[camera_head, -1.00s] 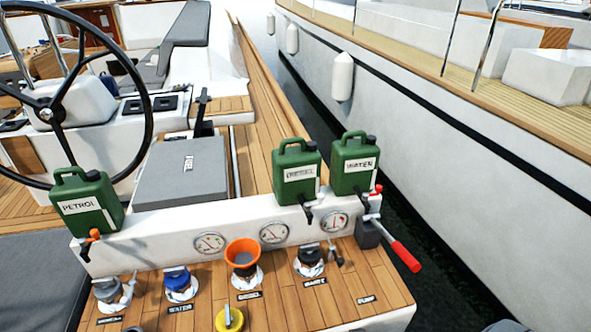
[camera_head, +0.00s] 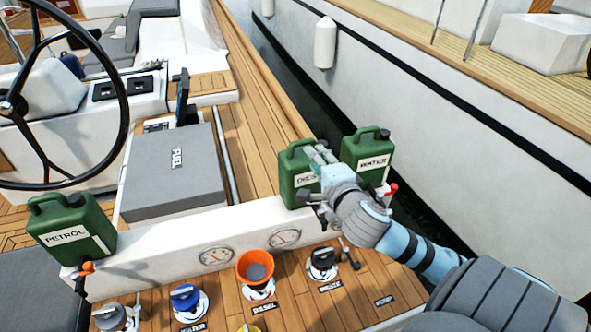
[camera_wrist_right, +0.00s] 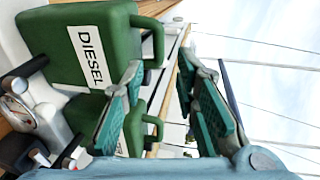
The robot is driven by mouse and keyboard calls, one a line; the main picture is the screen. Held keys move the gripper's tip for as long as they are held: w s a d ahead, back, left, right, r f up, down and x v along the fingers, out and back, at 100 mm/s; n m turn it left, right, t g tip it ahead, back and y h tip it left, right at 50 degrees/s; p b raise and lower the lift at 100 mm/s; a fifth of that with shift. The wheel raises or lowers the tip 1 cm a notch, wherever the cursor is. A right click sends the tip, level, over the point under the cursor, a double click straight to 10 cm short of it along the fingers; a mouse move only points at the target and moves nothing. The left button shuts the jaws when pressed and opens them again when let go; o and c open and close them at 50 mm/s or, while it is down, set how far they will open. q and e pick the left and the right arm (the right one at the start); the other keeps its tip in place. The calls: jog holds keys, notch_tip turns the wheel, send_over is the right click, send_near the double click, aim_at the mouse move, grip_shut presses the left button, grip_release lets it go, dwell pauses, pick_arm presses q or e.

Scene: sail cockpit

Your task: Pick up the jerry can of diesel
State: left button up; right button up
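The green diesel jerry can (camera_head: 291,168) stands upright on the white ledge, its white label partly covered by my right gripper. In the right wrist view the diesel can (camera_wrist_right: 118,22) fills the upper left, turned sideways, with its label readable. My right gripper (camera_head: 318,153) is in front of the can's upper right part in the head view. In the right wrist view my right gripper (camera_wrist_right: 170,105) has its green-padded fingers spread, with nothing held between them. The can's handle is above and left of the fingers there. My left gripper is not in view.
The green water can (camera_head: 372,165) stands close on the right, beside my right forearm. The petrol can (camera_head: 70,232) is at the left end. An orange funnel (camera_head: 256,268) sits in the deck filler in front. A grey fuel hatch (camera_head: 175,172) lies behind.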

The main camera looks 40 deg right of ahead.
aim_at(305, 144)
jog(key=x, duration=0.2)
jog(key=d+x, duration=0.1)
jog(key=x, duration=0.1)
jog(key=shift+w+d, duration=0.1)
jog(key=shift+w, duration=0.05)
jog(key=x, duration=0.6)
jog(key=shift+w+a+f, duration=0.2)
jog(key=shift+w+f, duration=0.15)
jog(key=shift+w, duration=0.1)
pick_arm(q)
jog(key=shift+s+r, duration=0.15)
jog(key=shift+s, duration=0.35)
pick_arm(e)
jog(key=shift+s, duration=0.1)
jog(key=shift+s, duration=0.1)
grip_shut()
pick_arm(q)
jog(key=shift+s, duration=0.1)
